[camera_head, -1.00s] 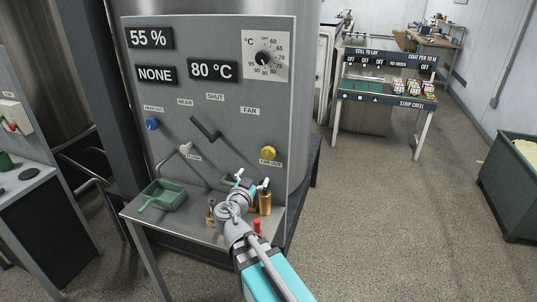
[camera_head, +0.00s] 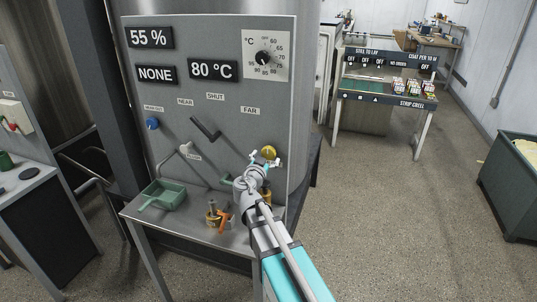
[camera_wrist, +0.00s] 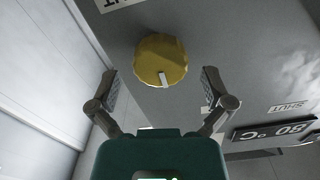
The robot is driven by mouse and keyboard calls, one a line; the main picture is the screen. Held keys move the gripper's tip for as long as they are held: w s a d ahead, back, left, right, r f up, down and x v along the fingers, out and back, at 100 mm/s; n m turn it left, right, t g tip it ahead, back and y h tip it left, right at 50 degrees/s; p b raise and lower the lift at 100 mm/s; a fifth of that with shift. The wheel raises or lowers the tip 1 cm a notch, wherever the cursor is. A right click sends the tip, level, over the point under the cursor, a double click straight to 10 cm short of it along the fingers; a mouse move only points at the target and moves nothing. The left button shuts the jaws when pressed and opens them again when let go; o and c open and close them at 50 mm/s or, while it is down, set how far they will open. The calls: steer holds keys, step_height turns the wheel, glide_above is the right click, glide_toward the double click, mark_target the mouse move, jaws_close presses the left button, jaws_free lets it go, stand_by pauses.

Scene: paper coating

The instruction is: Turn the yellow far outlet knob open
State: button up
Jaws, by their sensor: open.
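The yellow far outlet knob (camera_head: 268,152) is on the lower right of the grey panel, under the FAR label (camera_head: 250,110). In the wrist view the round yellow knob (camera_wrist: 160,60) shows large, with a pale pointer mark on its lower edge. My gripper (camera_head: 264,162) is just below and in front of the knob, partly covering the panel label there. In the wrist view my gripper (camera_wrist: 159,92) is open, its two fingers apart on either side of the knob. They do not appear to touch it.
A blue knob (camera_head: 152,123), a dark lever (camera_head: 205,129) and a temperature dial (camera_head: 263,59) are on the panel. A green scoop-like tray (camera_head: 163,194) and an orange-handled item (camera_head: 224,219) stand on the shelf below. A strip creel stand (camera_head: 388,98) is to the right.

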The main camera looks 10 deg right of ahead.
steer(key=shift+x, duration=1.25)
steer(key=shift+c, duration=0.3)
steer(key=c, duration=1)
